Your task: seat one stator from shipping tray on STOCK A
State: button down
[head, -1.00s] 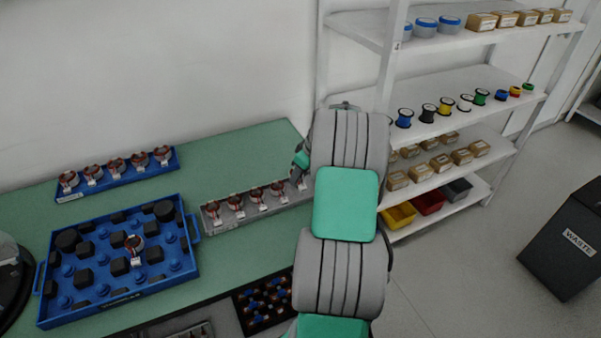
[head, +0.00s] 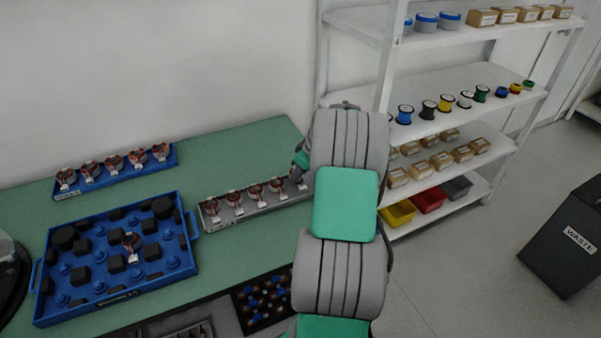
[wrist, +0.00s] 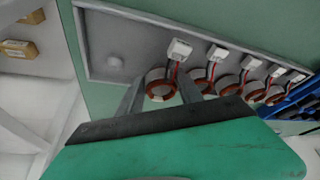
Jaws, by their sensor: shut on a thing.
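My gripper (wrist: 160,95) is shut on a stator (wrist: 158,89), a copper-wound ring with a white connector, at one end of the grey rack's row. I cannot tell whether this stator rests fully on the rack. In the head view my arm hides most of the gripper and the right end of the grey rack (head: 229,217). The blue shipping tray (head: 189,262) holds one visible stator (head: 131,241). I cannot read a STOCK A label.
A blue rack (head: 119,178) with several stators stands at the back of the green table (head: 235,155). A dark bin of small parts (head: 262,300) is at the table's front. White shelves (head: 470,85) stand to the right, and a waste bin (head: 572,245) at far right.

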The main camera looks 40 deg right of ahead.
jog(key=shift+f+b, duration=0.55)
jog(key=shift+f, duration=0.1)
dwell(0.3)
jog(key=c, duration=0.9)
grip_release()
jog(key=shift+c, duration=0.2)
jog(key=shift+r+p, duration=1.45)
jog(key=shift+r, duration=1.1)
jog(key=shift+o, duration=0.2)
jog(key=o, duration=0.5)
